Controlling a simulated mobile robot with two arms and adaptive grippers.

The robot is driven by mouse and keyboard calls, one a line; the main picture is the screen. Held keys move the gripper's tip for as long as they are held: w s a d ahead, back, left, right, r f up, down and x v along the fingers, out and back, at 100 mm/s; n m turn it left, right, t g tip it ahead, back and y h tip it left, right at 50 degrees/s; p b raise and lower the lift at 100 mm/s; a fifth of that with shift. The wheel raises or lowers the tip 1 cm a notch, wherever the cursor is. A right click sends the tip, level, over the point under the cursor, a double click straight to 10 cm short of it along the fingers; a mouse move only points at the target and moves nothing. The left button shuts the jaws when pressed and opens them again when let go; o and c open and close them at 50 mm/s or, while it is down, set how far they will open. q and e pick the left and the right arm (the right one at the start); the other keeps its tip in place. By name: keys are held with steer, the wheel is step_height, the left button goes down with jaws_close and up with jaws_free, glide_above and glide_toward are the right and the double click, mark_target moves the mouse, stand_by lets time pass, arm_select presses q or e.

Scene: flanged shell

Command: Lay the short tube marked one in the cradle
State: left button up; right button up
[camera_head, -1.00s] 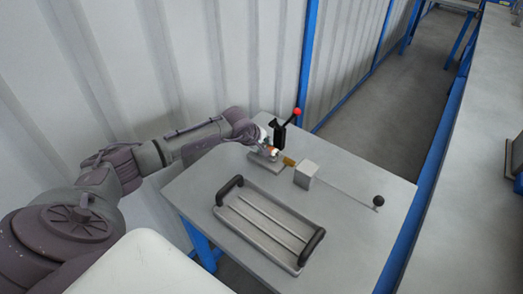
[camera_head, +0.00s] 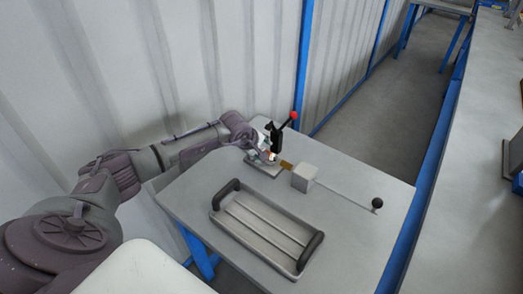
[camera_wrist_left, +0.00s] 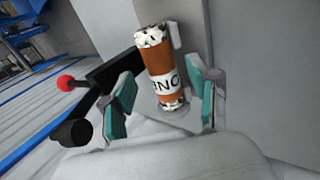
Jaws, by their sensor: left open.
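A short orange-brown tube (camera_wrist_left: 160,72) with speckled white-and-black ends stands between my left fingertips in the left wrist view. Its white label shows letters like "NO", cut off at one side. My left gripper (camera_wrist_left: 163,98) is open, with a green-padded finger on each side of the tube and gaps showing. In the head view the left gripper (camera_head: 268,153) is over a small grey fixture (camera_head: 263,170) at the table's back, which looks like the cradle. The arm partly hides it, so the tube's seating cannot be told. My right gripper is not in view.
A black clamp with a red-knobbed lever (camera_head: 293,116) stands behind the fixture. A brass-coloured piece (camera_head: 286,166), a grey block (camera_head: 304,178) and a rod with a black ball (camera_head: 376,203) lie to the right. An empty tray (camera_head: 245,226) with black handles is in front.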

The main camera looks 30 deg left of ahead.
arm_select(q)
steer(key=v, duration=1.2)
steer(key=shift+s+f, duration=0.1)
stand_by(0.4)
